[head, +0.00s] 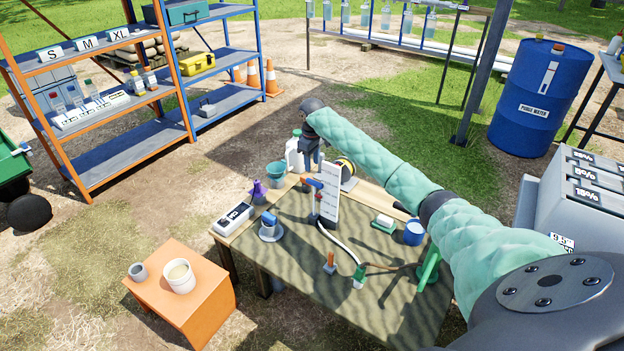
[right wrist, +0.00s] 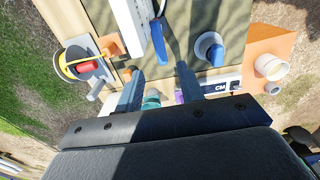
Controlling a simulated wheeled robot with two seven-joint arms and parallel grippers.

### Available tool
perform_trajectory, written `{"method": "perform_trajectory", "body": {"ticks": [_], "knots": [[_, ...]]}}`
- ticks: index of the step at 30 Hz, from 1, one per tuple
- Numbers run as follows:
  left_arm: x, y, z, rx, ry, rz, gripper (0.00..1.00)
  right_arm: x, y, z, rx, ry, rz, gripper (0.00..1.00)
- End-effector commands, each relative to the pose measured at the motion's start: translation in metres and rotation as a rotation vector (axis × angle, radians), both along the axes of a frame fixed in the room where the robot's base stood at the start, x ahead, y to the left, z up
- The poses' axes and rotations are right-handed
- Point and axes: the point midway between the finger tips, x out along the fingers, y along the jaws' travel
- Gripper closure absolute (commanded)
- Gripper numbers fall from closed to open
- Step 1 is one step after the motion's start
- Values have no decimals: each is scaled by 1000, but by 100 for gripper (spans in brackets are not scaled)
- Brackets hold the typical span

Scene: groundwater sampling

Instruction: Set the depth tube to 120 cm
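An upright white board (head: 329,203) with faint markings stands at the back of the work table. A blue and red fitting (head: 313,184) is at its left side, with a pale tube running down from its foot. I cannot read a depth setting. In the right wrist view the board (right wrist: 131,20) is at the top, with a blue bar (right wrist: 158,42) beside it. My right gripper (head: 309,156) is above the table's back edge, behind the board. In the right wrist view it (right wrist: 159,69) is open, with nothing between its fingers. My left gripper is not in view.
A box marked CM (right wrist: 221,87), a blue item in a white holder (head: 269,228), a teal bucket (head: 276,172) and a yellow reel (right wrist: 78,62) surround the board. A sponge (head: 384,223) and blue cup (head: 414,232) are further right.

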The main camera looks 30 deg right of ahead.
Motion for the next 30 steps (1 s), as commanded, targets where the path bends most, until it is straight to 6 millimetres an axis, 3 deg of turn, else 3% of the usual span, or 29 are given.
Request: {"method": "perform_trajectory", "body": {"ticks": [18, 30], "knots": [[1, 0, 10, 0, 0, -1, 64, -1, 1, -72, 3, 4, 4, 62], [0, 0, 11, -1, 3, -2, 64, -1, 1, -79, 2, 3, 5, 62]]}}
